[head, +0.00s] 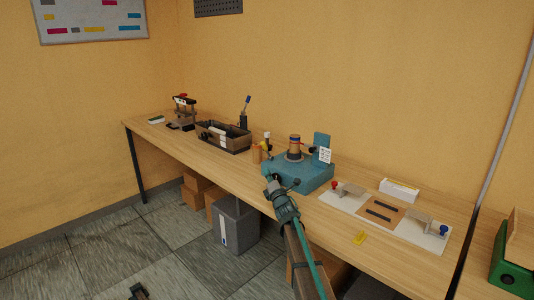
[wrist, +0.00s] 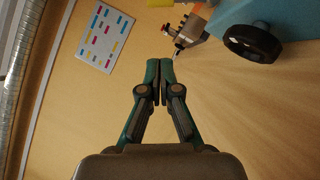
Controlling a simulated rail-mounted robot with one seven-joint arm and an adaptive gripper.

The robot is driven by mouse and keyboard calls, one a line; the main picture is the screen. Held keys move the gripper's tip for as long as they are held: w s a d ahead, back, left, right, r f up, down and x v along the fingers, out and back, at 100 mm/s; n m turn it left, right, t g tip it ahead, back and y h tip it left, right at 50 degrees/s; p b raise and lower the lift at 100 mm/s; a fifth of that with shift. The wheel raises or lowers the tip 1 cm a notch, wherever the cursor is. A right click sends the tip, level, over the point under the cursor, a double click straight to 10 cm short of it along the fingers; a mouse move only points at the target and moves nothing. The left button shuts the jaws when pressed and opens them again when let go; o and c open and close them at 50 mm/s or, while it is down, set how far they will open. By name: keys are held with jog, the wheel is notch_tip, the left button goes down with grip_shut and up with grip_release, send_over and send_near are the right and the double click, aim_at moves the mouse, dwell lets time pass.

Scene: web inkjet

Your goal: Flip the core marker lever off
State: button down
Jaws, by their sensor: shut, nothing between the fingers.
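The core marker appears to be the teal machine (head: 312,174) on the bench, with a dark spindle and copper-coloured top (head: 294,148). A small rod with a dark knob (head: 296,182) shows at its front; I cannot tell whether this is the lever. My gripper (head: 274,181) is at the machine's front left side. Its fingers (wrist: 160,66) are shut and empty, apart from the knob in the wrist view.
An open dark bin (head: 224,137) stands left of the machine. White plates with a red knob (head: 335,185) and a blue knob (head: 443,229) lie to the right, beside a white box (head: 399,190). A yellow piece (head: 359,238) lies near the bench's front edge.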

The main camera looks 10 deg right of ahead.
aim_at(267, 151)
jog(key=shift+w, duration=0.1)
jog(key=d+r+p+x, duration=0.1)
jog(key=p+x, duration=0.3)
jog(key=x, duration=0.8)
jog(key=shift+w+d, duration=0.4)
jog(key=shift+d, duration=0.3)
jog(key=shift+r+p, duration=0.2)
jog(key=shift+p, duration=0.1)
